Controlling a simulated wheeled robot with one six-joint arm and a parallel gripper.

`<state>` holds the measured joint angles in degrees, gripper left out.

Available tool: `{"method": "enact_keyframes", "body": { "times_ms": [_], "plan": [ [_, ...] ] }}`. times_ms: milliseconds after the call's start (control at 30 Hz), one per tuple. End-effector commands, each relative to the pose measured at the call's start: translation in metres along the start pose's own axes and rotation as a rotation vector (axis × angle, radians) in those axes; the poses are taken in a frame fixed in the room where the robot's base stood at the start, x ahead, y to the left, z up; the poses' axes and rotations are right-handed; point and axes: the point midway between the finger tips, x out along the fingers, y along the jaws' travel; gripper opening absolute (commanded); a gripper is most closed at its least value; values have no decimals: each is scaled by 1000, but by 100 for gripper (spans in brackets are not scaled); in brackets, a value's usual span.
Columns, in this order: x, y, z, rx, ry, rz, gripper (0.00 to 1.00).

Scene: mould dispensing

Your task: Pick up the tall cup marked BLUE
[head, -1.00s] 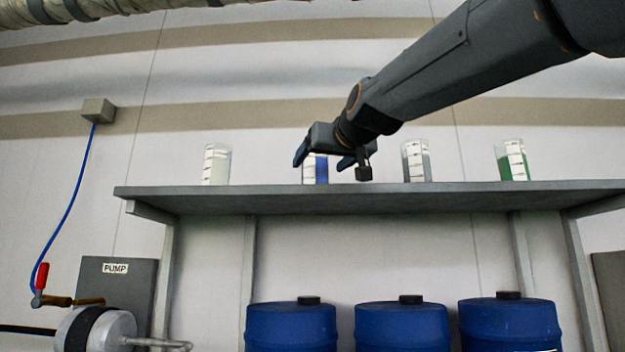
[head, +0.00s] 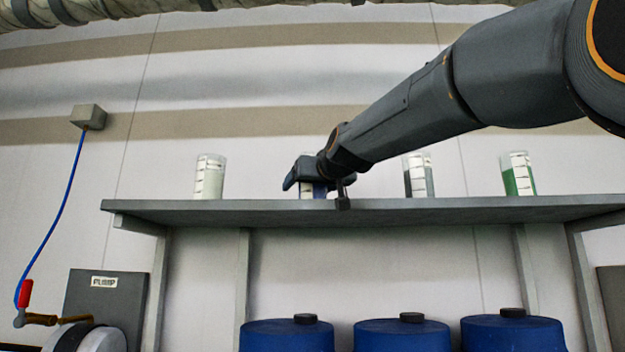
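The tall clear cup with blue contents (head: 319,190) stands on the shelf (head: 400,212), second from the left. Its white scale label shows beside the blue. My gripper (head: 316,192) is at this cup, with one finger to its left and the other to its right and nearer the camera. The fingers are spread wider than the cup, and I see no clear contact. The gripper and wrist hide the cup's upper part. No word BLUE is readable on it.
Other cups stand on the same shelf: a pale one (head: 209,178) at left, a grey one (head: 418,177) and a green one (head: 518,176) at right. Several blue drums (head: 402,338) are below. A pump box (head: 108,305) is at lower left.

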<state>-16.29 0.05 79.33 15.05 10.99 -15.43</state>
Motion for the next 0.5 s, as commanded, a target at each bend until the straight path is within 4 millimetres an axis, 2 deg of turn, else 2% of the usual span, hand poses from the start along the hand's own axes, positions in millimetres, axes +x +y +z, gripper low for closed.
{"method": "enact_keyframes", "body": {
  "times_ms": [267, 500],
  "plan": [
    [3, 1, 0, 0, 0, 2, 77],
    [2, 1, 0, 0, 0, 2, 37]
  ]
}}
